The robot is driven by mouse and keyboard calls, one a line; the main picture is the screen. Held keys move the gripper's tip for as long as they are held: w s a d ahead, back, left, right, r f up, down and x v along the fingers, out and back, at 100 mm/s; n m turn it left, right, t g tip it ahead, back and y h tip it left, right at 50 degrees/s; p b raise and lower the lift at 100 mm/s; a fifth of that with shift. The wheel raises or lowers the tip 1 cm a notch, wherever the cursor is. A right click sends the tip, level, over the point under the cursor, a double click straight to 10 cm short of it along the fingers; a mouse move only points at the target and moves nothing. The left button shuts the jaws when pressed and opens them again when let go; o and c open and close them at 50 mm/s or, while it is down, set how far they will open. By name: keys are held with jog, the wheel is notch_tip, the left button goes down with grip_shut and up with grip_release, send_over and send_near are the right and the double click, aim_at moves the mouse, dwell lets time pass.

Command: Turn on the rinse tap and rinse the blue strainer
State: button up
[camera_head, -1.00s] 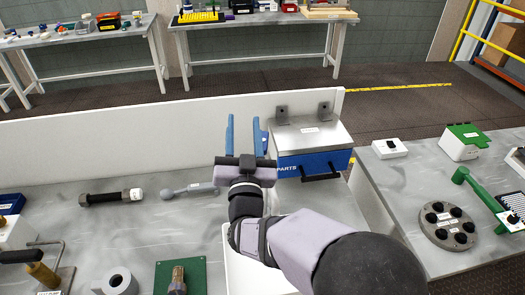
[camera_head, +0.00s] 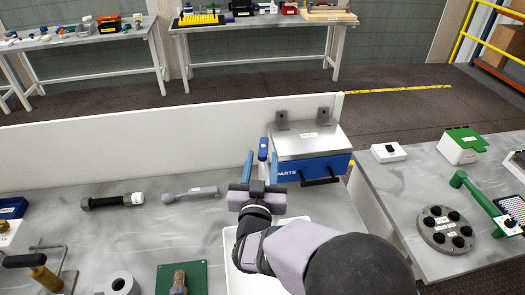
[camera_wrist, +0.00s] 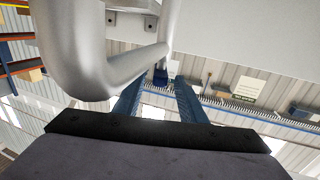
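My gripper (camera_head: 262,162) is open, its two blue fingers pointing toward the back wall. In the wrist view its fingers (camera_wrist: 160,85) are apart, with a small blue piece (camera_wrist: 160,76) in line with the gap between them. It looks like the tap's lever, and in the head view a blue piece (camera_head: 263,144) shows between the fingertips; I cannot tell whether they touch it. A thick grey curved pipe (camera_wrist: 80,75), apparently the tap's spout, fills the upper left of the wrist view. I cannot make out a blue strainer in either view.
A white basin (camera_head: 234,262) lies under my arm. A blue box marked PARTS with a steel lid (camera_head: 300,139) stands close right of my gripper. A low white wall (camera_head: 120,150) runs behind. A grey rod tool (camera_head: 190,194) and dark bolt (camera_head: 105,201) lie left.

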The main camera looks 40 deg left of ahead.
aim_at(263, 151)
jog(key=shift+p+x, duration=0.35)
jog(key=shift+x, duration=0.9)
jog(key=shift+c, duration=0.4)
grip_shut()
jog(key=shift+b, duration=0.35)
jog(key=y+b, duration=0.1)
jog(key=n+g+y+b, duration=0.1)
jog(key=shift+w+d+f+n+g+b, duration=0.1)
jog(key=shift+w+d+n+g+b, duration=0.1)
jog(key=shift+d+n+g+b, duration=0.15)
jog(key=shift+r+n+g+y+b, duration=0.2)
jog(key=shift+n+g+y+b, duration=0.4)
jog(key=shift+y+b, duration=0.3)
jog(key=shift+a, duration=0.1)
